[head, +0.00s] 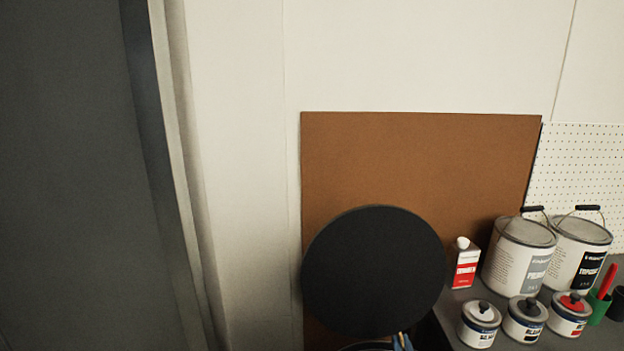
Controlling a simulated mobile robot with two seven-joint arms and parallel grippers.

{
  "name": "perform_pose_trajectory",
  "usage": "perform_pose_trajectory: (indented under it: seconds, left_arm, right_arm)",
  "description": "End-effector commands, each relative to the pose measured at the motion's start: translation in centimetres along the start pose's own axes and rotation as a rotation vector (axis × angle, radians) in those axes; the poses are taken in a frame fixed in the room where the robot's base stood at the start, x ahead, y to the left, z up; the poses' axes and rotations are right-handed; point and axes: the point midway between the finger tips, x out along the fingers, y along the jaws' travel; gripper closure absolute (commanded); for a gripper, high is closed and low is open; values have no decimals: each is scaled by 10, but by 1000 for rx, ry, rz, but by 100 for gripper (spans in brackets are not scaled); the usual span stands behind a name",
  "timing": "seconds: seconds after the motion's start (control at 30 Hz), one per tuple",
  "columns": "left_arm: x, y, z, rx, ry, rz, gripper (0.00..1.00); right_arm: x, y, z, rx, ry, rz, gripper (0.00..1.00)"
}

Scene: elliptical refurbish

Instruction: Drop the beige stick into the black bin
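A large round black disc (375,270) stands upright in front of the brown board; it looks like the raised lid of the black bin. A thin dark curved rim (366,347), apparently the bin's, shows just below it, cut off by the bottom edge. I cannot make out the beige stick clearly. My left gripper is out of view.
A grey worktop (450,307) at right holds two large paint cans (519,260), several small cans (479,325), a red-and-white bottle (464,268) and a green holder (598,309). A brown board (420,160) leans on the wall. A dark panel (70,170) stands left.

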Motion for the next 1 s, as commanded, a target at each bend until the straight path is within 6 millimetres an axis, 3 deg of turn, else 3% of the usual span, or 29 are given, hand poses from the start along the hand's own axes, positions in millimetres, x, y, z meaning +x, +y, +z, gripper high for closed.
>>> perform_pose_trajectory:
  seconds: [0.33,0.4,0.53,1.0]
  left_arm:
    - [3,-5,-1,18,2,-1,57]
    - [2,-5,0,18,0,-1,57]
    - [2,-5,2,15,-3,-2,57]
    - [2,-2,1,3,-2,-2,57]
  right_arm:
    - [0,0,2,0,4,0,100]
    - [0,0,2,0,4,0,86]
    - [0,0,2,0,4,0,66]
    - [0,0,3,1,3,0,66]
